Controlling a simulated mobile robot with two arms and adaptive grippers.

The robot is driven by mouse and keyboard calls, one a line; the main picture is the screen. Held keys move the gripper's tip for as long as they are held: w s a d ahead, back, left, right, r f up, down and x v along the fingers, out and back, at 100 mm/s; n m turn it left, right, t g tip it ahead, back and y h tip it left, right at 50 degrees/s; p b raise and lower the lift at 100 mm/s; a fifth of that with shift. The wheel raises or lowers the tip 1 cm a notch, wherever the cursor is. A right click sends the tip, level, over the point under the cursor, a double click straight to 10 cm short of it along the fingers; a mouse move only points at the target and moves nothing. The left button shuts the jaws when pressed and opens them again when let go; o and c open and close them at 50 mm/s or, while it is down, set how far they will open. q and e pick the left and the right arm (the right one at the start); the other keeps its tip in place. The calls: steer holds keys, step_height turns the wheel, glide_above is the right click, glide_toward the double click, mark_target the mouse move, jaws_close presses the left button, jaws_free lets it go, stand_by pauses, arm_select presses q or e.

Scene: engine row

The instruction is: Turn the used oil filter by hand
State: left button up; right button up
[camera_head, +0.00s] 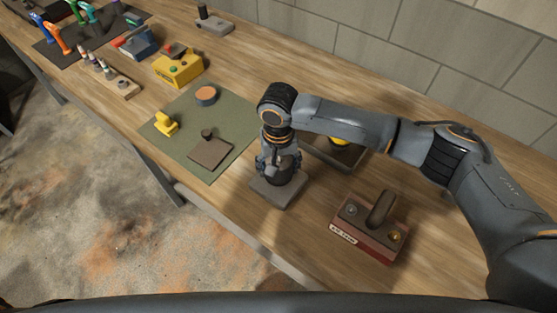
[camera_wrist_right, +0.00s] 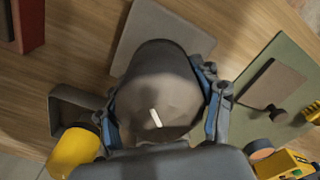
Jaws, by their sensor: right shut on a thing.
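The used oil filter (camera_head: 284,177) is a dark, short cylinder standing upright on a grey square base plate (camera_head: 275,194). Its round top (camera_wrist_right: 165,80) fills the middle of the right wrist view and carries a short white mark. My right gripper (camera_head: 279,163) comes down on the filter from above, its two fingers shut on opposite sides of it. In the right wrist view the blue-grey fingers (camera_wrist_right: 163,105) flank the filter, and the base plate (camera_wrist_right: 150,35) shows behind it. The gripper hides part of the filter in the head view. My left gripper is not in view.
A red box with a dark handle (camera_head: 367,228) stands right of the base plate. A dark tray (camera_head: 322,154) with a yellow item lies behind my wrist. A green mat (camera_head: 185,145) with small parts lies left. A yellow box (camera_head: 178,69) stands beyond the mat.

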steer(key=n+p, duration=0.1)
steer(key=n, duration=0.4)
steer(key=shift+p, duration=0.3)
steer(key=n, duration=0.3)
steer(key=o, duration=1.6)
steer(key=shift+c, duration=0.2)
